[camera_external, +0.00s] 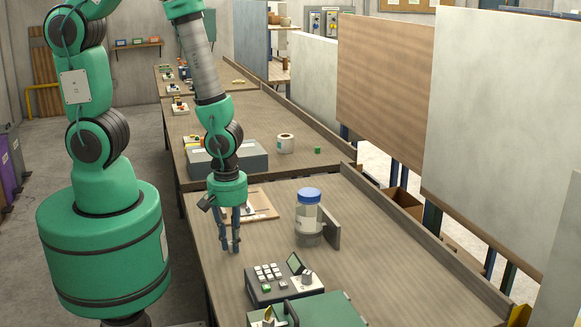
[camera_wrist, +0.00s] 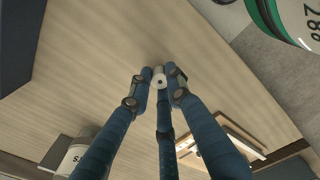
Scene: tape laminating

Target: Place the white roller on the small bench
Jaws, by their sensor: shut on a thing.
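My gripper (camera_external: 232,246) has long blue fingers and points down over the near table. In the wrist view its fingertips (camera_wrist: 160,80) are closed around a small white roller (camera_wrist: 159,77) with a dark hole in its end. In the external view the fingers hide the roller. A low wooden frame-like piece (camera_external: 264,203) with a pale item on it lies on the table just behind and right of my gripper. It also shows in the wrist view (camera_wrist: 240,136), right of the fingers. I cannot tell for certain whether it is the small bench.
A blue-lidded jar (camera_external: 308,199) stands right of my gripper beside an upright grey plate (camera_external: 332,228). A keypad device (camera_external: 270,287) and a green case (camera_external: 325,312) are nearer. A grey box (camera_external: 228,158) and white roll (camera_external: 286,144) are on the farther table. The right table surface is clear.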

